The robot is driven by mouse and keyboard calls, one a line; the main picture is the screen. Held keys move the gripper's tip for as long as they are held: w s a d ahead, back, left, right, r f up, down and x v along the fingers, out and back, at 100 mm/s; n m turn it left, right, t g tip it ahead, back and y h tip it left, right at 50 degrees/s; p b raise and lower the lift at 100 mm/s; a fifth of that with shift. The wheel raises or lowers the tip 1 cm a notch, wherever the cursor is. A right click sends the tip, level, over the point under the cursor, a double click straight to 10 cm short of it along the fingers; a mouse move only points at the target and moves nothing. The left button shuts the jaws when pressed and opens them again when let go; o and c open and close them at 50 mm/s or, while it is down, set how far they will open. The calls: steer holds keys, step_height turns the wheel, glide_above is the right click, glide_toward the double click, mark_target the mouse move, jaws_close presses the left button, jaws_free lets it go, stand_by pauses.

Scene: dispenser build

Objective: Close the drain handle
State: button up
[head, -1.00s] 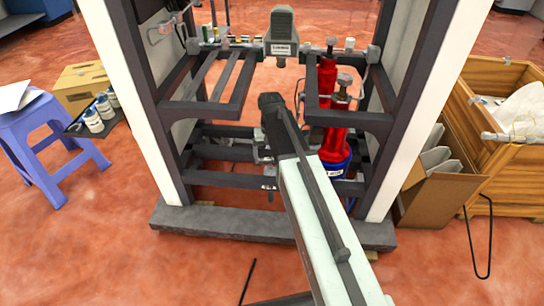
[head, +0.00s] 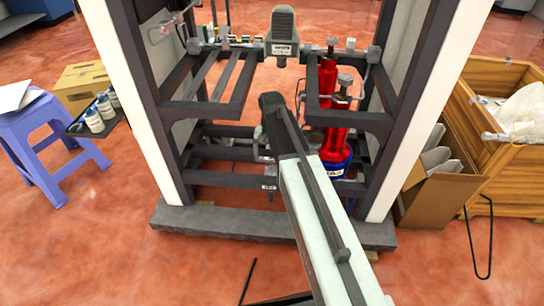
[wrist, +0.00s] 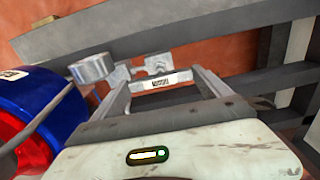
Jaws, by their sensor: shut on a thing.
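The drain handle seems to be the small grey metal part with a label (wrist: 163,83) in the wrist view. My gripper (wrist: 160,76) is shut on it, with one finger on each side of the labelled part. A silver round knob (wrist: 92,68) and a bracket sit just left of and beyond the fingers. In the head view my arm crosses the front of the frame and hides most of the handle and the fingertips. I cannot tell the handle's exact angle.
The dark metal frame (head: 235,180) surrounds the handle. A red cylinder (head: 330,90) with a blue base (head: 335,165) stands close on the right; its blue part shows left in the wrist view (wrist: 40,95). A purple stool (head: 45,130) and a wooden crate (head: 500,100) flank the frame.

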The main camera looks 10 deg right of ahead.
mark_target(271, 158)
steer(key=o, duration=1.2)
steer(key=shift+c, duration=0.2)
step_height(271, 158, up, 8)
steer(key=p, duration=0.8)
steer(key=shift+f, duration=0.1)
steer(key=s+r+n+p, duration=0.3)
steer(key=s, duration=1.3)
step_height(271, 158, up, 38)
steer(key=p, duration=3.7)
steer(key=shift+w+d+n+p, duration=0.3)
steer(key=shift+w+n, duration=0.1)
steer(key=shift+w, duration=0.05)
